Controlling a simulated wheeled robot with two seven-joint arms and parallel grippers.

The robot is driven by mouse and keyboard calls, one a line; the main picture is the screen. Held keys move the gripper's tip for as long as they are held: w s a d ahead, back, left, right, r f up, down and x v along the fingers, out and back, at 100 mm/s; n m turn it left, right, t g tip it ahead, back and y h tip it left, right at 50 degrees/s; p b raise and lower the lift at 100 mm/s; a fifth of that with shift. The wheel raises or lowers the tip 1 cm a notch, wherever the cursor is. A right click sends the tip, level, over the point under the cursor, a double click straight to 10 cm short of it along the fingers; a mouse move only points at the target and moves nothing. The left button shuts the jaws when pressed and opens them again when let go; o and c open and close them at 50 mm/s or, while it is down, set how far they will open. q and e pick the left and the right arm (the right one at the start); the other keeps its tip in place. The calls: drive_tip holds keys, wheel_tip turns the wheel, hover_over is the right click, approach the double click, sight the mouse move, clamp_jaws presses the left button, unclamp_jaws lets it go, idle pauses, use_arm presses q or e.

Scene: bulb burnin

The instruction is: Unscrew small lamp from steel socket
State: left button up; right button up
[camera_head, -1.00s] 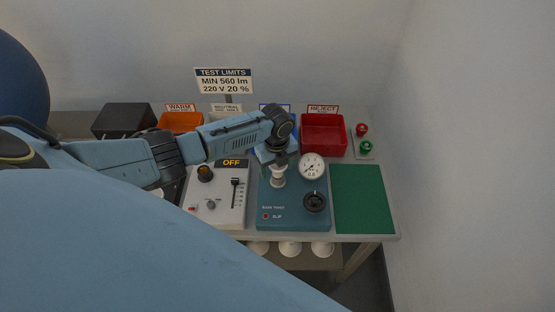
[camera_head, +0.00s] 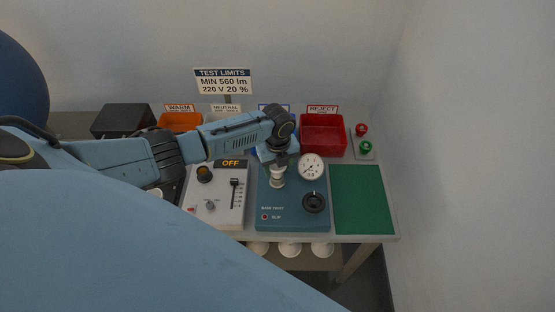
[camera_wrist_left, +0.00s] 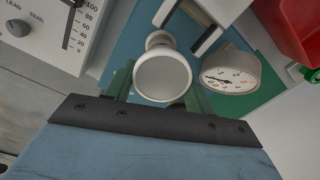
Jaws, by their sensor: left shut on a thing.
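A small white lamp (camera_wrist_left: 163,76) stands on the teal base-twist tester, its round face toward the camera in the left wrist view. In the head view its pale body (camera_head: 278,173) shows just below my left gripper (camera_head: 278,160). In the left wrist view the green fingers of my left gripper (camera_wrist_left: 160,92) lie on either side of the lamp, shut on it. The lower neck and socket (camera_wrist_left: 159,39) show behind the lamp's face. The thread is hidden, so I cannot tell how far it is screwed in. My right gripper is not in view.
The teal tester (camera_head: 290,217) carries a dial gauge (camera_head: 311,167) and black knob (camera_head: 315,202) close to the lamp. A grey control box (camera_head: 218,212) reading OFF is left. A red reject bin (camera_head: 322,143) stands behind. The green mat (camera_head: 362,198) is clear.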

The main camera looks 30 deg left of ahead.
use_arm(q)
drive_tip(key=shift+s+a+n+p, duration=0.25)
drive_tip(key=shift+a+n+p, duration=0.2)
drive_tip(key=shift+n, duration=0.55)
drive_tip(key=n, duration=0.4)
drive_tip(key=shift+w+a+f+n, duration=0.1)
drive_tip(key=shift+f+n, duration=0.1)
drive_tip(key=shift+n, duration=0.1)
drive_tip(key=n, duration=1)
drive_tip(key=shift+w+a, duration=0.1)
drive_tip(key=shift+w, duration=0.05)
drive_tip(key=n, duration=0.6)
drive_tip(key=shift+w+r, duration=0.15)
drive_tip(key=o, duration=0.8)
drive_tip(key=shift+w+a, duration=0.1)
drive_tip(key=shift+o, duration=0.2)
drive_tip(key=shift+w, duration=0.1)
